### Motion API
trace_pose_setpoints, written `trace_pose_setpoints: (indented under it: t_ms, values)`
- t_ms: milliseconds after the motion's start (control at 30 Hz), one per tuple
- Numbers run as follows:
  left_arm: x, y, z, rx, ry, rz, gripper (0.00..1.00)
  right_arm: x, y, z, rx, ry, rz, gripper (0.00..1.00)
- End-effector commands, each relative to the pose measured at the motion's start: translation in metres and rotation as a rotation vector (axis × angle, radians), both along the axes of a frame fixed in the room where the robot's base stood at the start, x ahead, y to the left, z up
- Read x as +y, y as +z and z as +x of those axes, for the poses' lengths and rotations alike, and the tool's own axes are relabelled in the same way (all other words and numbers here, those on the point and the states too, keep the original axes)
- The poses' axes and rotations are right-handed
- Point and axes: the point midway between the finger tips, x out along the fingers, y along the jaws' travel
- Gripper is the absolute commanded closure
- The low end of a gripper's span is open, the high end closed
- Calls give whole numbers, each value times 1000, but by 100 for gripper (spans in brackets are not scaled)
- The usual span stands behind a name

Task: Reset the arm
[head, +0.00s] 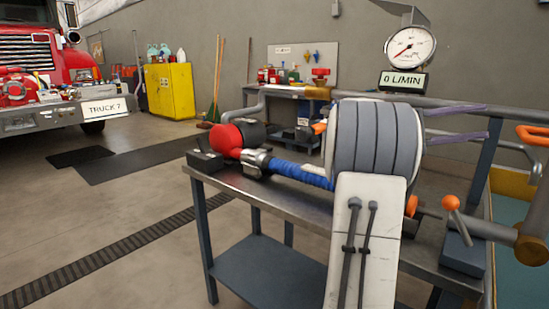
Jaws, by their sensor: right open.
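My right gripper (487,121) shows as two purple-grey fingers held apart, pointing right, in front of the grey rail. Nothing shows between them. My right arm stands upright across the middle of the head view and hides part of the bench and the equipment behind it. My left gripper is not in view. A round gauge (410,47) with a red needle stands above a display (403,82) reading 0 L/MIN. A blue hose (302,173) with a metal coupling (257,162) lies on the metal bench (240,184), beside a red and black fitting (226,138).
An orange-knobbed lever (452,203) and an orange handle (533,136) are at the right. A red truck (40,70), yellow cabinet (169,90) and back workbench (286,93) stand farther off.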

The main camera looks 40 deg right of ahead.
Motion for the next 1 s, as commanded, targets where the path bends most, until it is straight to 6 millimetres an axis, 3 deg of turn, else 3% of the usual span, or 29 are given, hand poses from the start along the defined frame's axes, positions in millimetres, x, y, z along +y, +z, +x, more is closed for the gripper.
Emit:
trace_pose_setpoints:
  t_ms: [267,367,433,600,700,833,900,1000]
  values:
    - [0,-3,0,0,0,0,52,33,-64,75,-157,262,251,52]
    - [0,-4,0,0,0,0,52,61,-99,111,-226,390,385,52]
    - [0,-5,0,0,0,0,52,90,-129,138,-279,495,502,52]
    - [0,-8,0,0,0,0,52,186,-202,189,-395,736,812,52]
    - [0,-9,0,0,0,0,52,251,-240,203,-452,855,996,52]
    - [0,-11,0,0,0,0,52,341,-283,203,-514,981,1239,52]
    - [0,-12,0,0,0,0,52,388,-302,193,-542,1034,1369,52]
    - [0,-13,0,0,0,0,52,443,-323,174,-577,1079,1526,52]
